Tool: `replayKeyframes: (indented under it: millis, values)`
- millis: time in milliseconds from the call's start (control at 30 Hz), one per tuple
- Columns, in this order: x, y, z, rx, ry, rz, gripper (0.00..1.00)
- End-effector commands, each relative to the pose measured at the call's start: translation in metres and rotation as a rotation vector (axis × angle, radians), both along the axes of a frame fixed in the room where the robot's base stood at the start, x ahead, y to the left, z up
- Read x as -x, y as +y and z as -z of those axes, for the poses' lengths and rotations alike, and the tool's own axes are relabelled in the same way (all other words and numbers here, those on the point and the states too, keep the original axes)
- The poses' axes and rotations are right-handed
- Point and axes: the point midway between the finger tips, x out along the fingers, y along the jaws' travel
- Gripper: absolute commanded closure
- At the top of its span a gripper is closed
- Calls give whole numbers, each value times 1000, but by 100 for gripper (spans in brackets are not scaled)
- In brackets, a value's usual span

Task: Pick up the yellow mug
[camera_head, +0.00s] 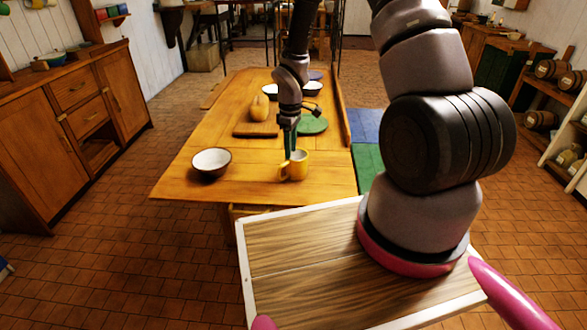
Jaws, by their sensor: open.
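The yellow mug (297,167) stands upright near the front edge of the wooden table (235,181), its handle toward the left. My gripper (289,154) reaches down from above, its fingers at the mug's left side by the handle and rim. The fingers are open. They overlap the mug in the picture, and I cannot tell whether they touch it. The handle is partly hidden by the fingers.
A white bowl with a dark outside (211,162) stands left of the mug. Behind are a yellow pear-shaped thing (260,107), a green plate (313,125) and more bowls (312,88). A wooden cabinet (75,115) stands left.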

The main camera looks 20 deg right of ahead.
Motion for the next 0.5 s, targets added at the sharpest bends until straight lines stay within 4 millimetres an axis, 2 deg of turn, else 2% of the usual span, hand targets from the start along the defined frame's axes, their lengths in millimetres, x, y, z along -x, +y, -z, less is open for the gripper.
replayKeyframes:
  millis: [167, 400, 500]
  values:
    - [-1, 0, 15, 0, 1, 0, 57]
    - [-4, -1, 49, 0, 1, 0, 57]
    - [-4, -1, 55, 0, 0, 0, 57]
